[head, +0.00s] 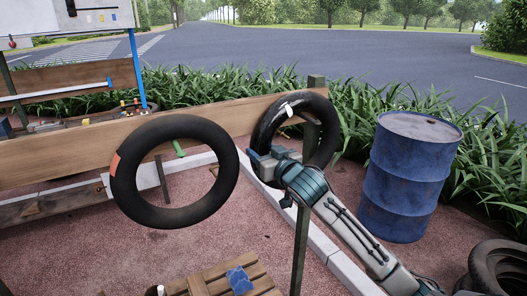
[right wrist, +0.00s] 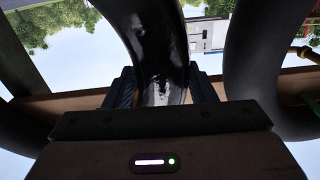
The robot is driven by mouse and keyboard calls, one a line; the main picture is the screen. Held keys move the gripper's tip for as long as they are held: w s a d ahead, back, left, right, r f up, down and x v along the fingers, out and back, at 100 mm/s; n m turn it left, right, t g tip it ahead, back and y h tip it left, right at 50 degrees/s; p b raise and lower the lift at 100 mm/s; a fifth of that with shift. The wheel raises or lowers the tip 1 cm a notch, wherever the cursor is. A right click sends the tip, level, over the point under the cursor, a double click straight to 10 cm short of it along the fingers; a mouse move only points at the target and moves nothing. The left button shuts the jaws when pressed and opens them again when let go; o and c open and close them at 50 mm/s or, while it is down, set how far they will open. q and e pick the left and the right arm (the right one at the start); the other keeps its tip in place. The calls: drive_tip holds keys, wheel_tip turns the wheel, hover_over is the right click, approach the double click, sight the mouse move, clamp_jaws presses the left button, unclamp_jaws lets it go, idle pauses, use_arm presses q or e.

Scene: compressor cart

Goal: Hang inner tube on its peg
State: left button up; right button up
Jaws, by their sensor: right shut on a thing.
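The glossy black inner tube (head: 270,118) is upright at the right end of a wooden board (head: 75,152), close to the post (head: 299,235). My right gripper (head: 272,160) is shut on its lower left rim. In the right wrist view the tube (right wrist: 160,60) passes between the fingers (right wrist: 162,92). A small white piece (head: 288,108) shows at the tube's top; I cannot tell whether it is a peg end or a valve. I cannot tell whether the tube bears on a peg. My left gripper is not in view.
A matte black ring with an orange patch (head: 128,200) is upright in front of the board, left of the tube. A blue barrel (head: 408,180) stands right of my arm. Stacked tires (head: 490,265) and a pallet (head: 215,281) are at the front. Plants grow behind.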

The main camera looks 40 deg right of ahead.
drive_tip(key=o, duration=1)
drive_tip(key=shift+s+f, duration=0.1)
drive_tip(key=shift+s, duration=0.3)
drive_tip(key=shift+s+a+b, duration=0.15)
drive_tip(key=shift+s+b, duration=0.7)
drive_tip(key=shift+s, duration=0.8)
drive_tip(key=shift+s+a+b, duration=0.2)
drive_tip(key=shift+s+b, duration=0.6)
drive_tip(key=shift+s, duration=0.9)
drive_tip(key=shift+s+a+b, duration=0.15)
drive_tip(key=shift+s+b, duration=0.7)
drive_tip(key=shift+s, duration=0.8)
